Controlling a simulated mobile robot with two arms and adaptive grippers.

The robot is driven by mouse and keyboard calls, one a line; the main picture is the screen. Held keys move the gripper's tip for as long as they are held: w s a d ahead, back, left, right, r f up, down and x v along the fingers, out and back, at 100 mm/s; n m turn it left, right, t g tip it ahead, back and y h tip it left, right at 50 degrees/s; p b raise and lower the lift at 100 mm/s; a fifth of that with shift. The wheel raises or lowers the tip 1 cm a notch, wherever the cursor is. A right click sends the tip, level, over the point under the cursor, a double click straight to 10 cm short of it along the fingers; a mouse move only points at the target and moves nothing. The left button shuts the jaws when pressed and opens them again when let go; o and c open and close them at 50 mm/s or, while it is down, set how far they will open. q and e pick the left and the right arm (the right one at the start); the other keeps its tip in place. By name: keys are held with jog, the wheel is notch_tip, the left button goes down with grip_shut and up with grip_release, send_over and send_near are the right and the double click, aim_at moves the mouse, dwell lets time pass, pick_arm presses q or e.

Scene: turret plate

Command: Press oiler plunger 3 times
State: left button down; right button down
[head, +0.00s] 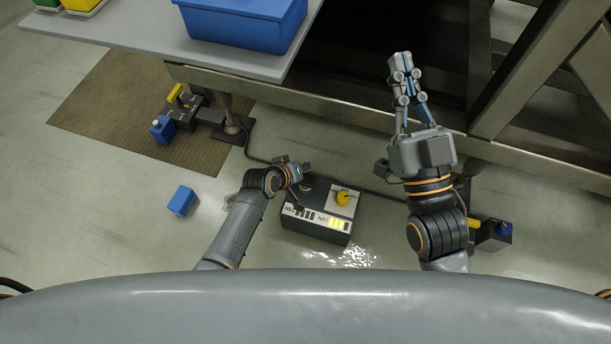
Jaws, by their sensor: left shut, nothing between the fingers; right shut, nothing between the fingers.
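I cannot clearly pick out an oiler plunger in the head view. A dark box (315,232) with a light label strip and a round yellow knob (343,198) on top stands on the floor at the centre; I cannot tell whether it is the oiler. My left gripper (306,168) is beside the box's far left edge, left of the knob and apart from it. It is small and partly hidden by its own wrist. My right gripper (398,62) points away over the dark bench frame, shut and empty, well clear of the box.
A grey tabletop (150,25) with a blue bin (243,22) is at the upper left. A pedal unit (185,108) lies on a brown mat (115,118). A blue block (182,201) lies on the floor. A metal beam (340,105) crosses behind my arms.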

jog(key=shift+w+d+f+g+h+p, duration=0.1)
jog(key=shift+w+f+g+h+p, duration=0.15)
jog(key=shift+f+g, duration=0.35)
jog(key=shift+w+a+f+g+h+p, duration=0.15)
jog(key=shift+w+f+g, duration=0.15)
jog(key=shift+f, duration=0.55)
jog(key=shift+w+d+f+g+h+p, duration=0.1)
jog(key=shift+w+d+f+g+h, duration=0.2)
jog(key=shift+f, duration=0.4)
jog(key=shift+a, duration=0.15)
